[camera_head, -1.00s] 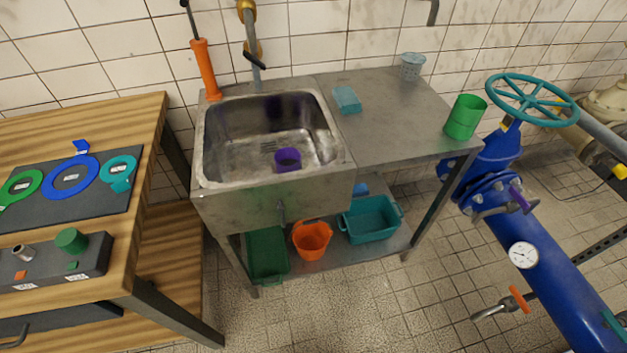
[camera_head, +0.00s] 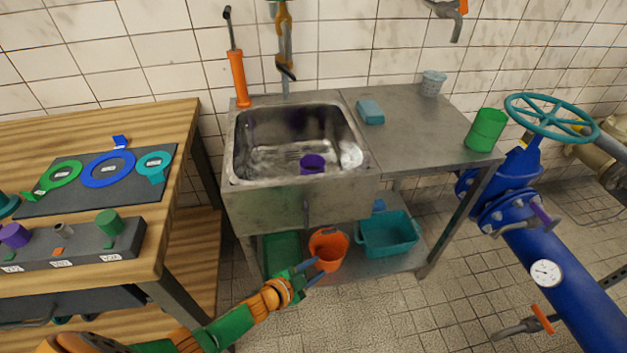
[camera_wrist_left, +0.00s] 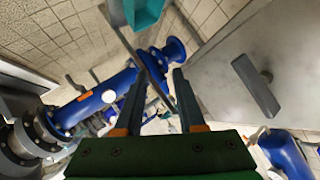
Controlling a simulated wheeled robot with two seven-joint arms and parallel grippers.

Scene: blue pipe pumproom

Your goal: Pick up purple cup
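A small purple cup (camera_head: 312,163) stands in the metal sink basin (camera_head: 252,171), toward its front right. My left gripper (camera_head: 310,273) is in front of the sink cabinet, below the basin's front rim and apart from the cup. In the left wrist view the two fingers of my left gripper (camera_wrist_left: 157,88) stand apart with nothing held between them. The cup does not show in the left wrist view. My right gripper is in no view.
An orange bucket (camera_head: 328,248) and a teal bin (camera_head: 388,234) stand on the shelf below. A green cup (camera_head: 485,130), a teal sponge (camera_head: 369,112) and a light cup (camera_head: 432,83) are on the counter. A wooden table (camera_head: 181,115) stands left, blue piping (camera_head: 560,270) right.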

